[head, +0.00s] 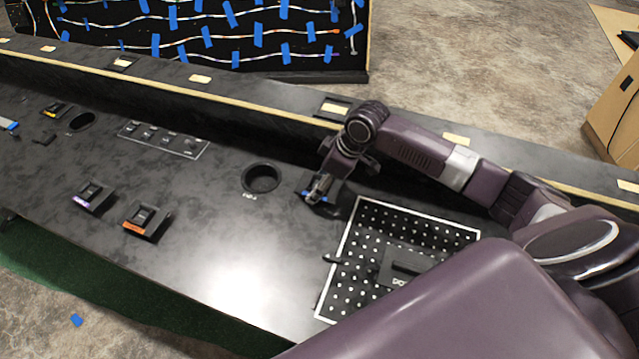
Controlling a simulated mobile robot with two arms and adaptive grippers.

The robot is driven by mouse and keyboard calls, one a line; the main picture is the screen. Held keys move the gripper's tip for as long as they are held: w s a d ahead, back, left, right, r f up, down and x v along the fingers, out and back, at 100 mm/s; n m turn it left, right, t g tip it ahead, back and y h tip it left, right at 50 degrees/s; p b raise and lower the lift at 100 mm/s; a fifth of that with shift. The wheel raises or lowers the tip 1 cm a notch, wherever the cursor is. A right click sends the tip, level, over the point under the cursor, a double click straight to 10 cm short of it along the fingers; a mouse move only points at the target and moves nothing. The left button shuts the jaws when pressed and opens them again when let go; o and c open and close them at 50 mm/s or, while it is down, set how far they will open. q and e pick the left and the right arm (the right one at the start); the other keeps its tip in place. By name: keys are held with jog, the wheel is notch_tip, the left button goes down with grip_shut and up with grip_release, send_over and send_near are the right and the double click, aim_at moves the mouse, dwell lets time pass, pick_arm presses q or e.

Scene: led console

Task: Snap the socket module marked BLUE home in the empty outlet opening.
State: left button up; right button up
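A dark module with a blue strip (305,195) is at the fingers of my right gripper (318,190), right of the round hole on the console top. The fingers point down over the module and hide much of it; whether they grip it is too small to tell. Its lettering is not readable. I cannot single out the empty outlet opening with certainty; dark frames with cream labels sit on the back ledge, one just behind my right wrist (335,108) and one farther left (122,62). My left gripper is out of view.
Orange-marked (145,219) and purple-marked (93,195) modules lie at the left, with a yellow-marked one (55,109) farther back. A white-edged dotted mat (375,225) lies right. The front middle is clear.

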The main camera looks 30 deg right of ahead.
jog(key=shift+p, duration=0.55)
dwell(0.5)
jog(key=shift+f, duration=0.65)
dwell(1.1)
jog(key=shift+s+f, duration=0.15)
dwell(0.5)
jog(key=o, duration=1.4)
jog(key=shift+c, duration=0.2)
jog(key=v, duration=1.2)
jog(key=shift+f, duration=0.1)
